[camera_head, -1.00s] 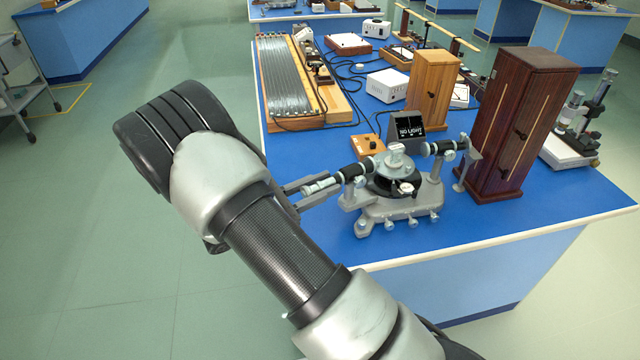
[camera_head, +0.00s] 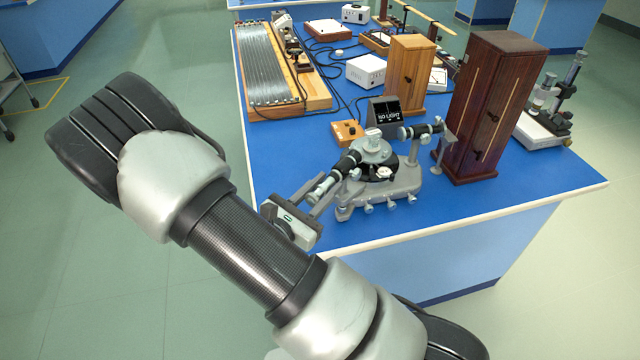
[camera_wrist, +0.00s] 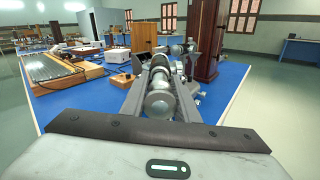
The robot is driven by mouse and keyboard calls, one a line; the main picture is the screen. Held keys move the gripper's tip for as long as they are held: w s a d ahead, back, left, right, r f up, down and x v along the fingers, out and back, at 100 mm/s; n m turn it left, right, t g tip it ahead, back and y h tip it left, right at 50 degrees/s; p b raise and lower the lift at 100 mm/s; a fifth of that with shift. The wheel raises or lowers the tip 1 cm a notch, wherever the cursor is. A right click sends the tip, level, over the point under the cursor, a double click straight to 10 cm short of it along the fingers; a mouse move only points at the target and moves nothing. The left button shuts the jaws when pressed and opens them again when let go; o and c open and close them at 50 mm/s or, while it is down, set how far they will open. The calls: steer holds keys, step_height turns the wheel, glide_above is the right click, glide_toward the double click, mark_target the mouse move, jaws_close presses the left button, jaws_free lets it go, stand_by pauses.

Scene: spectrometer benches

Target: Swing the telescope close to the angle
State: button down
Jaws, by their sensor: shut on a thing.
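The spectrometer (camera_head: 380,185) stands on the blue bench near its front edge, with a grey base and a dark round table on top. Its telescope (camera_head: 338,175) points to the lower left, and its eyepiece end (camera_wrist: 160,98) lies between my fingers in the wrist view. My gripper (camera_head: 305,198) is shut on the telescope, one finger on each side. The collimator (camera_head: 421,130) points to the right toward a slit stand. A small black display (camera_head: 385,114) behind it reads "NO LIGHT".
A tall dark wooden cabinet (camera_head: 487,105) stands right of the spectrometer, with a lighter wooden box (camera_head: 410,75) behind. A wooden board with grey wires (camera_head: 268,65) lies at the back left. Bare blue bench (camera_head: 270,165) lies left of the spectrometer.

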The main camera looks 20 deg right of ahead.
steer(key=c, duration=1.6)
jaws_free()
steer(key=v, duration=1.7)
steer(key=shift+s+a, duration=0.1)
steer(key=shift+s, duration=0.1)
